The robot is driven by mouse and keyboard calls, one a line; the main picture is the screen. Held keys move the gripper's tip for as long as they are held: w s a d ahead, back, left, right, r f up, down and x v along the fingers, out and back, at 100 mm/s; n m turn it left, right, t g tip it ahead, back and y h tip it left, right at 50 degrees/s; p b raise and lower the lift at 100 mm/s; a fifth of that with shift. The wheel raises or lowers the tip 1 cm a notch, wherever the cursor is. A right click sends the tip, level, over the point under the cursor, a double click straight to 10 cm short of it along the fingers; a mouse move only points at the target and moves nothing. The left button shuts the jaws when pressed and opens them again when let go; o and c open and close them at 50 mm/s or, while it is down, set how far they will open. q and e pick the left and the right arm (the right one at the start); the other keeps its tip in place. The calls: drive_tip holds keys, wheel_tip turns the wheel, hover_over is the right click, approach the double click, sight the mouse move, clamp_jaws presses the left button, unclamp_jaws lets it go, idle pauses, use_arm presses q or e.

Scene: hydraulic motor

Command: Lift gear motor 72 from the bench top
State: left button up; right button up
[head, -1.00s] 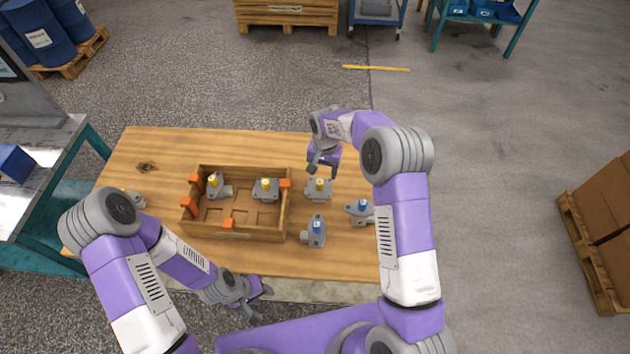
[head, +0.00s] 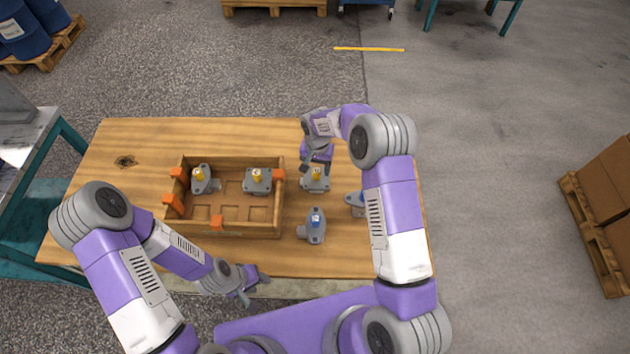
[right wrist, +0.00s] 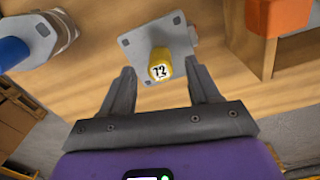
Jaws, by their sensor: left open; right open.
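Gear motor 72 (head: 316,180) stands on the bench top just right of the wooden crate. In the right wrist view, gear motor 72 (right wrist: 160,62) shows a yellow cap with the number 72 on a grey plate. My right gripper (head: 312,168) is open above it and a little to its far side. In the right wrist view the fingers of the right gripper (right wrist: 158,85) point toward the motor, with the yellow cap between and slightly beyond the tips. My left gripper (head: 256,284) is open and empty at the bench's front edge.
The wooden crate (head: 225,228) with orange corner pieces holds two yellow-capped motors (head: 203,180). A blue-capped motor (head: 315,225) stands in front of motor 72. Another blue-capped motor (head: 355,203) is partly hidden behind my right arm. The back of the bench (head: 230,133) is clear.

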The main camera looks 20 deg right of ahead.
drive_tip(key=shift+f, duration=0.95)
clamp_jaws()
drive_tip(key=shift+w+r, duration=0.1)
idle(0.6)
